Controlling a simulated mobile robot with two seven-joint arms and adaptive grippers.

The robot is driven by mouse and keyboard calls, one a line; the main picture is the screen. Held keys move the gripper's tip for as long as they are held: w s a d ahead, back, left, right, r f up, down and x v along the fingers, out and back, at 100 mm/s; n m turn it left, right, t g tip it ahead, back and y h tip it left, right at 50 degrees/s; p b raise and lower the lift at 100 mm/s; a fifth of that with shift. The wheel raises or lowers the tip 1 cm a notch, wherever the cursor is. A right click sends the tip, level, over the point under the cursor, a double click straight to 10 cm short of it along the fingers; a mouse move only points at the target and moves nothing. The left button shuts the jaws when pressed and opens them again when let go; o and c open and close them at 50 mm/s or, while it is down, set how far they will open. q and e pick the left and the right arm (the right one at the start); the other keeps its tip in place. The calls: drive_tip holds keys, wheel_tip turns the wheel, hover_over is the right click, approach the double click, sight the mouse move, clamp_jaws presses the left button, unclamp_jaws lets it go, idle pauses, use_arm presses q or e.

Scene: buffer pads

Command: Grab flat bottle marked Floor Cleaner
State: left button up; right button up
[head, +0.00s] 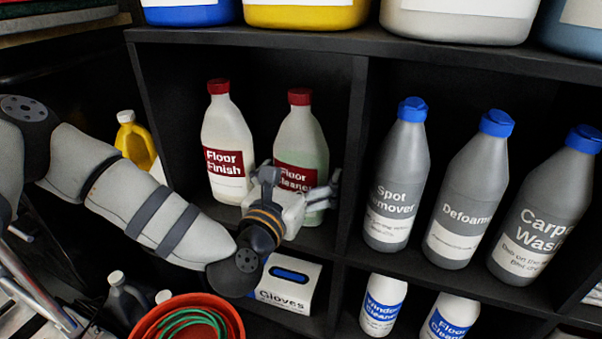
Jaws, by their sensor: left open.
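A pale bottle with a red cap and a red label reading "Floor Cleaner" (303,135) stands upright in the middle shelf compartment. My left gripper (303,180) is open in front of its lower half, with one finger on each side of the label in the picture. The gripper hides part of the label and the lower body. I cannot tell whether the fingers touch the bottle. A second bottle, white with a blue label that seems to read "Floor Cleaner" (447,318), is on the lower shelf at right, cut off by the frame. My right gripper is not in view.
A Floor Finish bottle (226,135) stands close left of the red-capped one. A divider (352,150) is on its right, then Spot Remover (397,175), Defoamer (468,195) and Carpet Wash (548,205) bottles. A Gloves box (300,288) and red bucket (225,312) are below.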

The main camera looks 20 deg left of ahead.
use_arm(q)
drive_tip(key=shift+r, duration=0.15)
drive_tip(key=c, duration=1.8)
